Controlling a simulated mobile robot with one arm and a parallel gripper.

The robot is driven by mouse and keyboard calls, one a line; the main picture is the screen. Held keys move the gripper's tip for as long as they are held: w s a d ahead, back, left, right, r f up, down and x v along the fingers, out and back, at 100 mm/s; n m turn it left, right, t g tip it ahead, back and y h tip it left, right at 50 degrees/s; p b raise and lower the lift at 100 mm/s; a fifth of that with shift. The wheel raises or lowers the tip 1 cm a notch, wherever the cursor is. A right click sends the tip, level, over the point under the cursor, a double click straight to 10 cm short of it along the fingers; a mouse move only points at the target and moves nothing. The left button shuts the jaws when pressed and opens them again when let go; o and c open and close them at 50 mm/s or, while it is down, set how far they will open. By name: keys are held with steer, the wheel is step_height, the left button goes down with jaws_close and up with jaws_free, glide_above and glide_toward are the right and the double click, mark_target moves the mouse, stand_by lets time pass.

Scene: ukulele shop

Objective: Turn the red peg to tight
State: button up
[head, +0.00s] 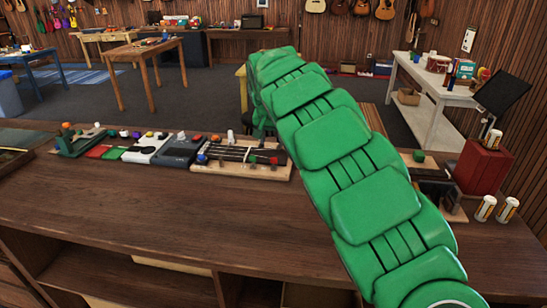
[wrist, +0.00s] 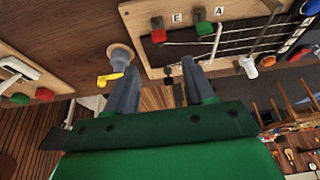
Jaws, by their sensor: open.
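The red peg (wrist: 158,30) sits at the edge of a wooden peg board (wrist: 140,12), beside the letter E, in the wrist view. A green peg (wrist: 204,22) is beside it near the letter A. In the head view the red peg (head: 273,161) is at the right end of the board (head: 240,171), just left of my arm. My gripper (wrist: 158,66) is open, with its two grey fingers apart and nothing seen between them. The red peg is beyond the fingertips and apart from them.
Another board (wrist: 20,82) with coloured parts is at the wrist view's left. Several other devices line the bench (head: 130,210) leftward. A red box (head: 483,167) stands at right. The bench's front is clear.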

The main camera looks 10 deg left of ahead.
mark_target(274, 158)
steer(key=shift+s+x, duration=0.15)
steer(key=shift+x, duration=2.3)
steer(key=shift+s+x, duration=0.2)
steer(key=shift+x, duration=2.25)
steer(key=shift+f, duration=0.15)
jaws_close()
